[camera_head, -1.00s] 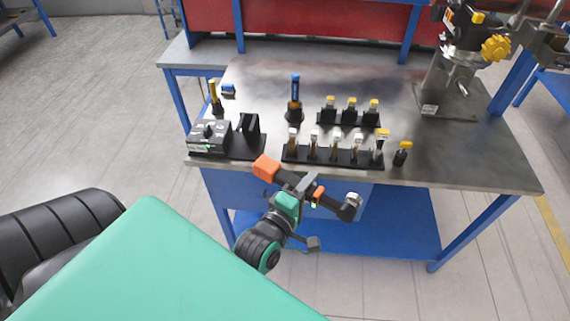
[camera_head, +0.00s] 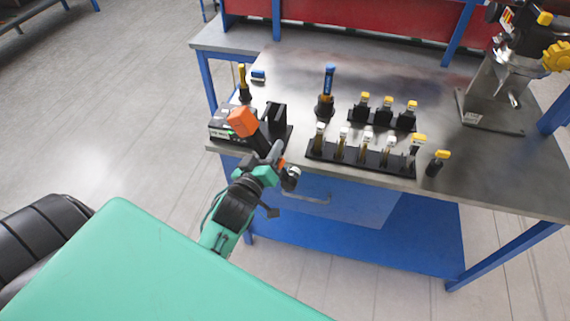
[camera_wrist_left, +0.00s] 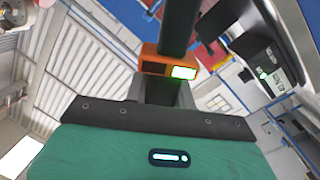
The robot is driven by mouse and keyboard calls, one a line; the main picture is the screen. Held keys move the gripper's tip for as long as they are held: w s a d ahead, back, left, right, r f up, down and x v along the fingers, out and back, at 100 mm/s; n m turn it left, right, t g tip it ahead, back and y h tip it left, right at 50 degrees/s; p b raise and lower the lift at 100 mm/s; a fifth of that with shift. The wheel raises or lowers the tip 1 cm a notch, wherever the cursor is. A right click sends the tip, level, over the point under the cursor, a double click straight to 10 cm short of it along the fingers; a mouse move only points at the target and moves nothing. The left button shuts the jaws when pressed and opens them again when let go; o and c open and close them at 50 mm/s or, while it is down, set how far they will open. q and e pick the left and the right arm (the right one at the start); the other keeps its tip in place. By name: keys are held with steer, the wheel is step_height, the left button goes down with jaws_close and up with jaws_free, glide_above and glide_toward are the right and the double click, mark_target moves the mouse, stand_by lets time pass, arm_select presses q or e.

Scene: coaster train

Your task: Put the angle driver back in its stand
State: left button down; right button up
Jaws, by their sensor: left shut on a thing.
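The angle driver has an orange end (camera_head: 242,121), a black body and a right-angle head (camera_head: 290,178). My left gripper (camera_head: 272,160) is shut around its body and holds it in front of the bench's near left edge. The orange end points up and left, overlapping the controller box in the head view. In the left wrist view the driver's orange band (camera_wrist_left: 152,66) has a lit green display, and its black body runs upward. The black stand (camera_head: 278,113), with an upright cradle, is on the bench just behind the driver, partly hidden. My right gripper is out of view.
The grey controller box (camera_head: 220,125) stands left of the cradle; it also shows in the left wrist view (camera_wrist_left: 262,62). Black racks of yellow-topped bits (camera_head: 350,158) stand to the right. A blue-topped tool (camera_head: 328,88) stands behind. The bench's (camera_head: 400,75) middle back is clear.

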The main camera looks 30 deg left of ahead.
arm_select(q)
steer(key=w+a+m+y+b, duration=0.2)
steer(key=w+a+m, duration=0.3)
steer(key=w+a, duration=0.2)
steer(key=shift+w+a+r, duration=0.3)
steer(key=shift+w, duration=0.4)
steer(key=shift+r, duration=0.1)
steer(key=shift+x, duration=5.1)
steer(key=shift+a, duration=0.1)
